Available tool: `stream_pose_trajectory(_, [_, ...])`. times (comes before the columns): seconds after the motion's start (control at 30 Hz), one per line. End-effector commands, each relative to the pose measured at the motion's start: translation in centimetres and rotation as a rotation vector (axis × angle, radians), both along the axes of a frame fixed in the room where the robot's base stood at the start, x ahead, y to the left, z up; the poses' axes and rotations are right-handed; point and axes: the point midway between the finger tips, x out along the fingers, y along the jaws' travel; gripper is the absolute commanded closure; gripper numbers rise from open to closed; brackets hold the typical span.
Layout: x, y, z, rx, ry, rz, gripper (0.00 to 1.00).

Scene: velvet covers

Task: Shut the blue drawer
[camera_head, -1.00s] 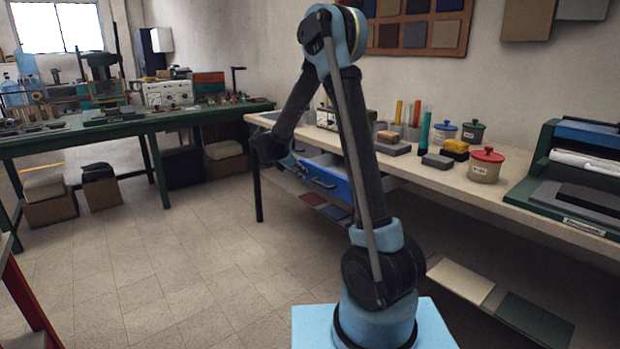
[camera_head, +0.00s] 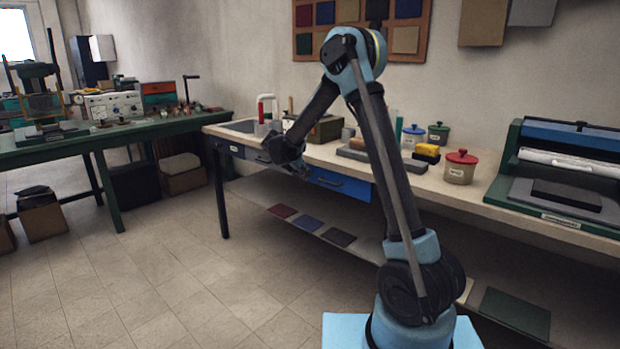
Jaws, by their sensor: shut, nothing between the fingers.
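The blue drawer (camera_head: 345,185) is under the top of the right-hand workbench, with a dark handle across its front. My gripper (camera_head: 303,172) is shut and empty. It appears at the left end of the blue front in the picture; whether it touches the drawer I cannot tell.
The workbench top (camera_head: 490,195) holds a red-lidded pot (camera_head: 460,168), other pots and a press (camera_head: 565,175). Grey drawer fronts (camera_head: 257,156) lie left of the blue one. A lower shelf (camera_head: 250,192) holds flat swatches. The floor (camera_head: 170,265) in front is clear.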

Motion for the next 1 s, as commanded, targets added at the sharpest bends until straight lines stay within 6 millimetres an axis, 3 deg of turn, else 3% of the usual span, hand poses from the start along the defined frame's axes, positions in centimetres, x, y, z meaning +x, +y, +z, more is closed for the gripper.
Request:
stream_pose_trajectory(0.57, [0.4, 0.0, 0.1, -0.004, -0.006, 0.001, 1.00])
stream_pose_trajectory(0.87, [-1.9, 2.2, 0.0, -0.001, 0.000, -0.002, 1.00])
stream_pose_trajectory(1.0, [-3.6, 3.3, 2.2, -0.001, -0.001, -0.003, 1.00])
